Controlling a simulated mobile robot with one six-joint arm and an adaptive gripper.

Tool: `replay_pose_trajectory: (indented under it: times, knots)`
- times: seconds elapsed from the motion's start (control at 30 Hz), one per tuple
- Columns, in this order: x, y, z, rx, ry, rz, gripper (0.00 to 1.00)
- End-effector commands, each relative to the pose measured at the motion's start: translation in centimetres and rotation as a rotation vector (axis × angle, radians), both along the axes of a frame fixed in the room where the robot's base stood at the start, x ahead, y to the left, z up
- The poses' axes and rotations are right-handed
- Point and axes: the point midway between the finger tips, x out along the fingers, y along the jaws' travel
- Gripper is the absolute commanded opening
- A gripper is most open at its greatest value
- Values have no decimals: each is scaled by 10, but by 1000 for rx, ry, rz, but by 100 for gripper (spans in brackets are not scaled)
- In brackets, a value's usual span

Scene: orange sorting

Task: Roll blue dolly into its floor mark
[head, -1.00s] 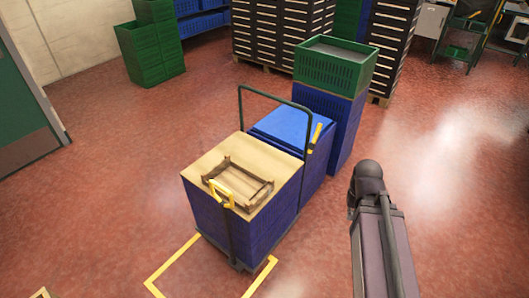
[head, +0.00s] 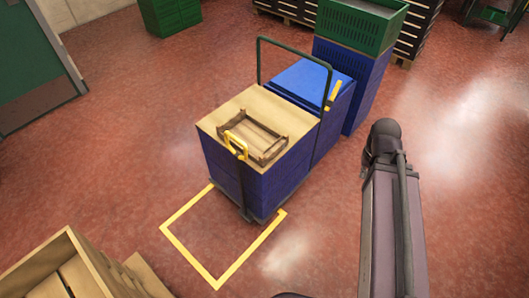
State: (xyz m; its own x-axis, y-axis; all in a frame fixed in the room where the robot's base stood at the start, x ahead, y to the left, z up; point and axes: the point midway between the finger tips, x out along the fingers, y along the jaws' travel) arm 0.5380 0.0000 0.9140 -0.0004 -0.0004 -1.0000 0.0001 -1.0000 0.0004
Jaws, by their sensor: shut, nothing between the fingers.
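The blue dolly (head: 262,185) stands upright in the middle of the head view. It is a stack of blue crates with a tan top on a dark low base. A dark tube handle (head: 293,48) and a yellow grip (head: 236,144) show on it. The floor mark (head: 190,262) is a yellow outline on the near side of the dolly. The dolly's near end is by the mark's far end, and most of the visible outline is empty. The mark's far side is hidden or open; I cannot tell. My gripper is out of view.
A wooden tray (head: 252,137) lies on the dolly's top. A blue-lidded stack (head: 309,80) and a tall blue stack with a green crate (head: 360,22) stand behind. A wooden crate (head: 35,268) is at the lower left. Red floor is clear left and right.

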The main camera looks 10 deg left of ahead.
Motion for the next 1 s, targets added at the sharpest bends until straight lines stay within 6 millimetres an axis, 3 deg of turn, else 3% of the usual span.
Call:
replay_pose_trajectory:
  times: [0.33,0.37,0.53,1.0]
  knots:
    - [0,0,0,0,0,0,0]
    - [0,0,0,0,0,0,6]
    - [0,0,0,0,0,0,56]
    - [0,0,0,0,0,0,57]
